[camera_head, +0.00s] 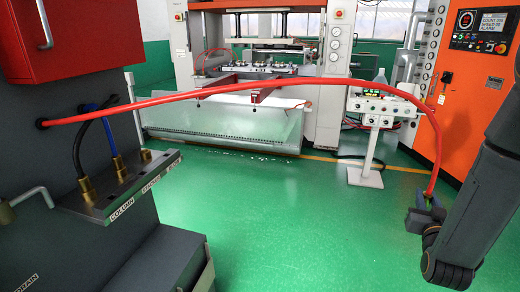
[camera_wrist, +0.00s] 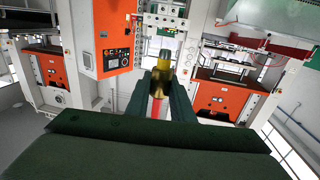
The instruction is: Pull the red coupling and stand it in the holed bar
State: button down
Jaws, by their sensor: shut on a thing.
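My gripper (camera_head: 428,203) is at the lower right in the head view, shut on the end of the red hose (camera_head: 260,84). In the wrist view its two dark fingers (camera_wrist: 163,84) close on a brass coupling (camera_wrist: 161,67), with the red hose (camera_wrist: 155,108) showing below it between the fingers. In the head view the fingers hide most of the coupling. The holed bar (camera_head: 134,187) is a grey ledge on the machine at the left, far from my gripper. Brass couplings of a black hose (camera_head: 76,148) and a blue hose (camera_head: 107,128) stand in it.
The red hose arches from a hole in the left machine (camera_head: 75,80) across to my gripper. Green floor (camera_head: 300,225) lies open between bar and gripper. A control pedestal (camera_head: 372,150) and an orange cabinet (camera_head: 465,85) stand behind. A bent grey handle (camera_head: 30,193) sticks up left of the bar.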

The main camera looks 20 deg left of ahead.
aim_at(83, 180)
jog(key=k, duration=0.35)
jog(key=u, duration=2)
